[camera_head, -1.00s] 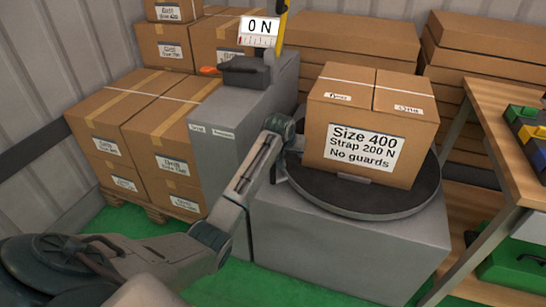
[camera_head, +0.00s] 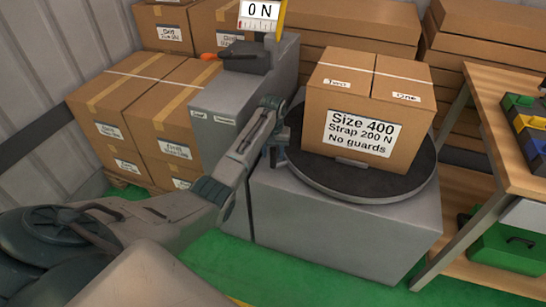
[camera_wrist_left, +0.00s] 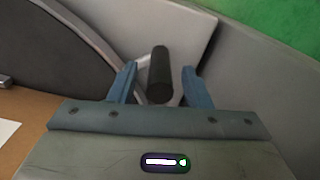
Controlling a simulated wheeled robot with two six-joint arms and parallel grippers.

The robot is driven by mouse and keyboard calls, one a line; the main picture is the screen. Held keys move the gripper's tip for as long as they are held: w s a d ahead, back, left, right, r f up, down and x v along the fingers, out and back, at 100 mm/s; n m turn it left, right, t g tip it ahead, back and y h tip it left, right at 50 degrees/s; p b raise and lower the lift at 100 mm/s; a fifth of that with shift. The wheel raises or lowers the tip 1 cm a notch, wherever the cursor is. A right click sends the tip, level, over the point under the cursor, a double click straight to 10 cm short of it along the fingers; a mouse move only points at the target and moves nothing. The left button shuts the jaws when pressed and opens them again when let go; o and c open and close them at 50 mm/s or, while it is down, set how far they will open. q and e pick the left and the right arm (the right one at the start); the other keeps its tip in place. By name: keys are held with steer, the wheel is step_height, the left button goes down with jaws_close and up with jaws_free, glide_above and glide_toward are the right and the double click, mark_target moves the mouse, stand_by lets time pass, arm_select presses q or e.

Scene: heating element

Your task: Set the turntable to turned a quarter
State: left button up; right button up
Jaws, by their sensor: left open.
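The turntable (camera_head: 350,184) is a dark round disc on a grey base (camera_head: 345,225). A cardboard box (camera_head: 380,112) labelled "Size 400, Strap 200 N, No guards" stands on it, its label facing me. My left gripper (camera_head: 278,158) is at the disc's left edge. In the left wrist view, its two blue fingers (camera_wrist_left: 159,68) are open, one on each side of a dark upright cylindrical handle (camera_wrist_left: 159,82), with gaps on both sides. The disc's edge (camera_wrist_left: 85,45) curves past at upper left. The handle cannot be made out in the head view. My right gripper is not in view.
A grey machine (camera_head: 240,95) with a "0 N" display (camera_head: 259,14) stands behind my left arm. Stacked cartons (camera_head: 150,105) are at left. A wooden bench (camera_head: 500,105) with a green case (camera_head: 505,245) below is close on the right. Green floor (camera_head: 215,262) shows in front.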

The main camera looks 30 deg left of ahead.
arm_select(q)
steer(key=shift+f, duration=0.95)
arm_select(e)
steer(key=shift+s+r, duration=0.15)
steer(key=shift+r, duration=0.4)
arm_select(q)
steer(key=shift+c, duration=0.2)
jaws_close()
